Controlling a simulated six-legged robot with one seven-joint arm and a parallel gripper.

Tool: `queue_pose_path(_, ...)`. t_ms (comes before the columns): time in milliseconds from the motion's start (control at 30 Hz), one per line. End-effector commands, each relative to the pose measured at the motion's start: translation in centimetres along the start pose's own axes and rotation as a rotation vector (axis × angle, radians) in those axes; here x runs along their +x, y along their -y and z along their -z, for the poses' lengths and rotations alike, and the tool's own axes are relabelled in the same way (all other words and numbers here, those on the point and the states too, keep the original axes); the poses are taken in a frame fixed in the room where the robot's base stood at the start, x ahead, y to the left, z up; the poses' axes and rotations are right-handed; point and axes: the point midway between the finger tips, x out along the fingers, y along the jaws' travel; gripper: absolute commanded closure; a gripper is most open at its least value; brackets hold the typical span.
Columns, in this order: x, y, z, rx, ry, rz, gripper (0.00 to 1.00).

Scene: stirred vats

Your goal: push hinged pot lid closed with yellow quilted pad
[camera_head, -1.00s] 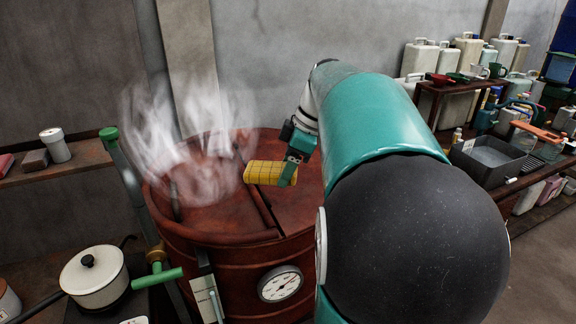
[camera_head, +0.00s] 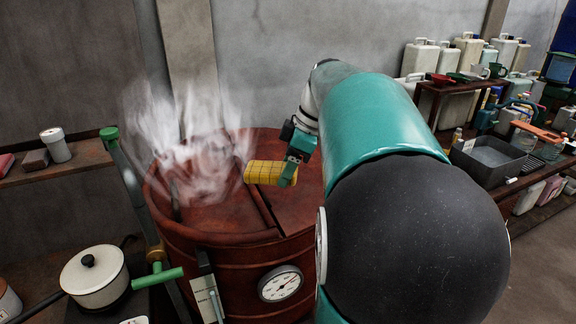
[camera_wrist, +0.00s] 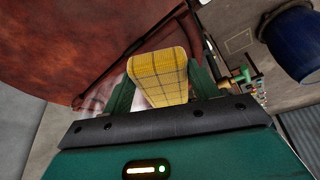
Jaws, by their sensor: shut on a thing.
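A large reddish-brown vat (camera_head: 230,262) stands in the middle of the head view. Its top has a left lid section (camera_head: 225,217) and a right section (camera_head: 300,205), with a dark seam between them. Steam hides much of the left section, so I cannot tell its exact angle. My gripper (camera_head: 289,172) is shut on a yellow quilted pad (camera_head: 265,172), held out to the left over the top near the seam. In the wrist view the pad (camera_wrist: 158,68) sits between both fingers, close to a red-brown surface (camera_wrist: 70,40). Whether it touches is unclear.
White steam (camera_head: 190,150) rises at the vat's back left. A green-tipped pipe (camera_head: 130,180) and a white lidded pot (camera_head: 94,276) stand left. A dial (camera_head: 281,284) is on the vat's front. Shelves with canisters (camera_head: 420,57) and a grey tub (camera_head: 488,158) fill the right.

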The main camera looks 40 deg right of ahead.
Motion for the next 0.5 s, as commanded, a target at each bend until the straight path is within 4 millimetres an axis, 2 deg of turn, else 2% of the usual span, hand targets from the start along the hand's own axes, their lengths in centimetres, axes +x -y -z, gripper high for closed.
queue_pose_path(167, -0.5, 0.4, 0.0, 0.0, 0.001, -0.002, 0.73)
queue_pose_path(500, -2.8, 2.5, -0.3, -0.001, 0.001, -0.002, 0.73)
